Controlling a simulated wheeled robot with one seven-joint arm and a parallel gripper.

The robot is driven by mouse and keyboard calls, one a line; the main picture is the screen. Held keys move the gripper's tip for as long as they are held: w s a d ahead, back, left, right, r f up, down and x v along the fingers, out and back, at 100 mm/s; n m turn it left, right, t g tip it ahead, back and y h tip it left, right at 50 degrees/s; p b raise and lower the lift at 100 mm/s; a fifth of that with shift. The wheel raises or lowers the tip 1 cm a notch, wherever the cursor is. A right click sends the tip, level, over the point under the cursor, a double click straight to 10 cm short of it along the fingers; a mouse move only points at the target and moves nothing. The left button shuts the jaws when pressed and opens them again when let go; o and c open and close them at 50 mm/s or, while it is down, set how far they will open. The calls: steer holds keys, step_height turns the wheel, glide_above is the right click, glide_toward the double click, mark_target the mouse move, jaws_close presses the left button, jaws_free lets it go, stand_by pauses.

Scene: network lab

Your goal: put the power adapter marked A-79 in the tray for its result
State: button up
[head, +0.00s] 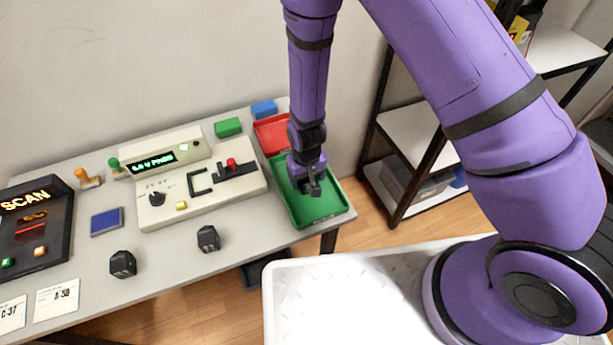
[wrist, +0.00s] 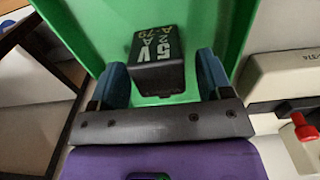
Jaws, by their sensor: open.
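The black power adapter (wrist: 156,62), with "5V" and "A-79" in light print, is in the green tray between my fingers in the wrist view. My gripper (wrist: 161,78) is open, a blue finger on each side of it. In the head view my gripper (head: 308,187) is low over the green tray (head: 322,211) at the table's right end and hides most of the adapter. The red tray (head: 272,134) sits behind the green one and looks empty. The tester (head: 200,180) left of the trays has a lit green display (head: 152,163) that seems to end in "PASS".
Two other black adapters (head: 122,264) (head: 208,239) stand at the table's front. A scan unit (head: 36,228), cards (head: 57,299), stamps (head: 88,178), a blue pad (head: 107,221) and green and blue blocks (head: 228,127) (head: 264,109) are also on the table. A shelf (head: 420,140) stands right.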

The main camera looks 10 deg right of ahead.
step_height(320, 180, up, 12)
steer(key=shift+r, duration=0.2)
stand_by(0.4)
steer(key=s+d+r+m+t+y, duration=0.1)
steer(key=d+r, duration=0.5)
steer(key=r, duration=0.6)
steer(key=d+r+t, duration=0.1)
steer(key=d+r, duration=0.5)
steer(key=r, duration=0.6)
steer(key=s+d+r+m+t, duration=0.1)
steer(key=s+d+r, duration=0.5)
steer(key=s, duration=0.3)
steer(key=s+d+r+m+t+h, duration=0.1)
steer(key=s+d+r+t, duration=0.1)
steer(key=s+d+r, duration=0.4)
steer(key=shift+s+d+r, duration=0.2)
steer(key=shift+s+r, duration=0.95)
steer(key=shift+s, duration=0.2)
